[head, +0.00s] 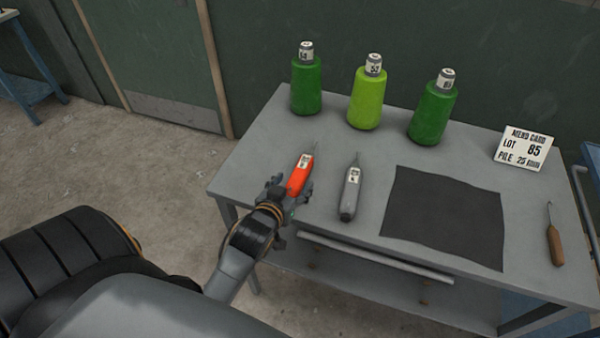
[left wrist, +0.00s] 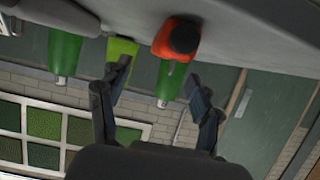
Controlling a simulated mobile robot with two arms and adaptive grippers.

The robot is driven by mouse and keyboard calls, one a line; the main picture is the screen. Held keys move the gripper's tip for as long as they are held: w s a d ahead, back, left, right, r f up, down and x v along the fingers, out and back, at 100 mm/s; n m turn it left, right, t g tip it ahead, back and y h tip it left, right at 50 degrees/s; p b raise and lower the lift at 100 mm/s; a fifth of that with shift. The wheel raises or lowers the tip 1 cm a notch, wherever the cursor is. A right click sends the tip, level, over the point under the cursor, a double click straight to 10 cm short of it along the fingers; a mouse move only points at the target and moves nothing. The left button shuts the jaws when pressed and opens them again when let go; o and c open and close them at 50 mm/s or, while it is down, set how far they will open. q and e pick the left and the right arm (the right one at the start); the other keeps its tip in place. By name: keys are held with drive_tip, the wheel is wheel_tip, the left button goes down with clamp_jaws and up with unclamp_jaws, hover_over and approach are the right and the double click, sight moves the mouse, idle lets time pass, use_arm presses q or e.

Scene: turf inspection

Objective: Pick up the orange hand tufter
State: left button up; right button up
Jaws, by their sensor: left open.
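The orange hand tufter (head: 300,174) lies near the left front of the grey table, its thin needle pointing to the back. My left gripper (head: 289,187) is at its near end, and in the head view the fingers overlap its lower part. In the left wrist view the tufter's rounded orange and black end (left wrist: 178,40) shows ahead, toward the upper part between the two open fingers (left wrist: 160,85). I cannot tell whether the fingers touch it. A grey hand tufter (head: 351,190) lies just to its right. My right gripper is not in view.
Three green bottle-shaped cones, including a lime one (head: 368,100), stand along the table's back. A dark mat (head: 443,216) lies right of the grey tufter. A card (head: 524,148) and a wooden-handled hook (head: 555,245) are at the right. The table (head: 250,165) is clear at left.

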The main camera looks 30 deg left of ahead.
sight(299, 172)
use_arm(q)
drive_tip(key=x, duration=0.2)
drive_tip(key=shift+w+a+f, duration=0.15)
drive_tip(key=shift+w, duration=0.2)
drive_tip(key=x, duration=0.2)
drive_tip(key=p+x, duration=0.1)
drive_tip(key=x, duration=0.1)
drive_tip(key=shift+w+a+f+p, duration=0.15)
drive_tip(key=shift+w+a+p, duration=0.05)
drive_tip(key=shift+a+p, duration=0.1)
drive_tip(key=shift+w+f, duration=0.2)
drive_tip(key=shift+s, duration=0.1)
drive_tip(key=shift+c, duration=0.7)
drive_tip(key=shift+r, duration=0.15)
clamp_jaws()
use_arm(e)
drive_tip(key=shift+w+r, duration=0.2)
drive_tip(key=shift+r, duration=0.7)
